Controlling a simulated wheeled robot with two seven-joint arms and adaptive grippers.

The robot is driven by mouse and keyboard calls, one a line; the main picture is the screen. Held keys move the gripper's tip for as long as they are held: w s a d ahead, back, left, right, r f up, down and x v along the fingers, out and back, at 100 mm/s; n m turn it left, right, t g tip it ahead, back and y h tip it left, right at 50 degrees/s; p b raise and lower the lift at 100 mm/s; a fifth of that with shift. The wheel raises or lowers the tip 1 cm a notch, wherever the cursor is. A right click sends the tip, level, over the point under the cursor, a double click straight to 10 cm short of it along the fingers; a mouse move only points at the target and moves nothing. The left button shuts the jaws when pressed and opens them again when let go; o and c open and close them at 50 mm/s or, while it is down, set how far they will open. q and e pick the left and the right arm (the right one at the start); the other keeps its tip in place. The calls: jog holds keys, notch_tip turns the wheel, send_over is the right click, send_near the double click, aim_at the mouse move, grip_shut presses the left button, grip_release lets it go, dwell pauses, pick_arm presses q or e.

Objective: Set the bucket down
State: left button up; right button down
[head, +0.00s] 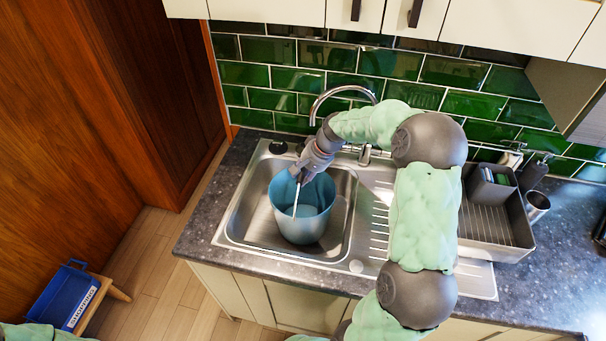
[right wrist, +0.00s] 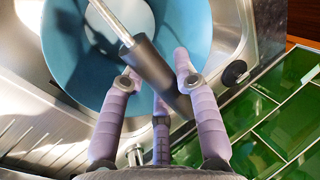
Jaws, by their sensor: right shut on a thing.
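The blue bucket (head: 303,222) is upright inside the sink basin (head: 340,225). I cannot tell whether its base touches the basin floor. My right gripper (head: 300,178) is above the bucket's far rim, shut on its raised handle. In the right wrist view the purple fingers (right wrist: 158,78) close around the handle's dark grip (right wrist: 152,68), with a thin metal rod running from it. The open blue bucket (right wrist: 80,45) lies beneath the grip there. My left gripper is not in view.
A curved chrome tap (head: 343,90) stands behind the basin. The ribbed drainer and a grey dish rack (head: 490,225) are to the right. A blue crate (head: 68,295) sits on a wooden stool at lower left. Green tiles (head: 270,77) line the back wall.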

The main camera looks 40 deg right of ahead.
jog(key=shift+f, duration=0.2)
dwell(0.4)
jog(key=c, duration=0.9)
grip_release()
jog(key=shift+o, duration=0.2)
jog(key=v, duration=1.2)
jog(key=shift+c, duration=0.3)
grip_shut()
